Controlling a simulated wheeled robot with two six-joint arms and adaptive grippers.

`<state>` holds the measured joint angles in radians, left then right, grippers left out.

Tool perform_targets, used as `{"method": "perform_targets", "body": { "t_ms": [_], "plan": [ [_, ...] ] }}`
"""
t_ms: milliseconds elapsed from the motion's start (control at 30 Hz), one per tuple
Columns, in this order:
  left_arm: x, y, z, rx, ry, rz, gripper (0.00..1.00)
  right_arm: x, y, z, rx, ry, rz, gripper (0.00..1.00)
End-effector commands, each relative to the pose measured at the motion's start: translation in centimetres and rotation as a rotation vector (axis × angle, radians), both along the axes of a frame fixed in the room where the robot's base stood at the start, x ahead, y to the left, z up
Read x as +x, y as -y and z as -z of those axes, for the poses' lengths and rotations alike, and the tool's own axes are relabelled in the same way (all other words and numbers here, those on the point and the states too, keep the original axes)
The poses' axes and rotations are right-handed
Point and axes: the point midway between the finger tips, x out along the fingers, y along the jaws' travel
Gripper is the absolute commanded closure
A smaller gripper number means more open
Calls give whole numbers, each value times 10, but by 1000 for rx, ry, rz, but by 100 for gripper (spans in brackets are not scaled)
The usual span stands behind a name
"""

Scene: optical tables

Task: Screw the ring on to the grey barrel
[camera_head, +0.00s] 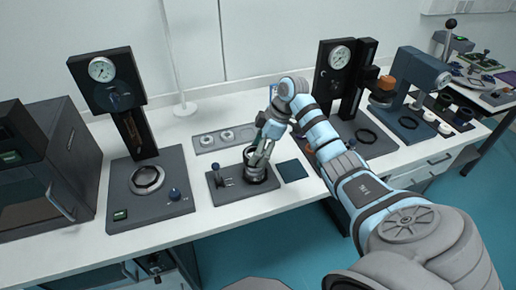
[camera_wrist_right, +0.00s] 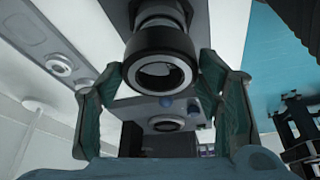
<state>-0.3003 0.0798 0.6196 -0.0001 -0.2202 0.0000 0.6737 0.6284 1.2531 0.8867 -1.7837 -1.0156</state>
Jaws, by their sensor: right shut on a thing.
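The grey barrel (camera_head: 253,172) stands upright in the dark fixture (camera_head: 232,188) at the middle of the bench. Its grey side also shows at the top of the right wrist view (camera_wrist_right: 160,12). A dark ring (camera_wrist_right: 158,42) sits at the barrel's near end in that view, with an open, glassy centre. The ring is mostly hidden by the fingers in the head view. I cannot tell how far it is threaded. My left gripper is out of view.
A grey tray (camera_head: 196,145) with metal rings lies behind the fixture. A gauge stand (camera_head: 112,175) is to the left, and another gauge stand (camera_head: 322,100) rises behind my right arm. A small dark pad (camera_head: 292,171) lies right of the fixture. The bench front is clear.

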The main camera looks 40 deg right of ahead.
Motion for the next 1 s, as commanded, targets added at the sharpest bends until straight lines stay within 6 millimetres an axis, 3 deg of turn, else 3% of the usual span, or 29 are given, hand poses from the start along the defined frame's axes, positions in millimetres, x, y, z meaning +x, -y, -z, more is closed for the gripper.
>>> {"method": "perform_targets", "body": {
  "t_ms": [1000],
  "plan": [
    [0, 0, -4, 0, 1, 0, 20, -1, 2, 7, 0, -2, 1, 64]
  ]
}}
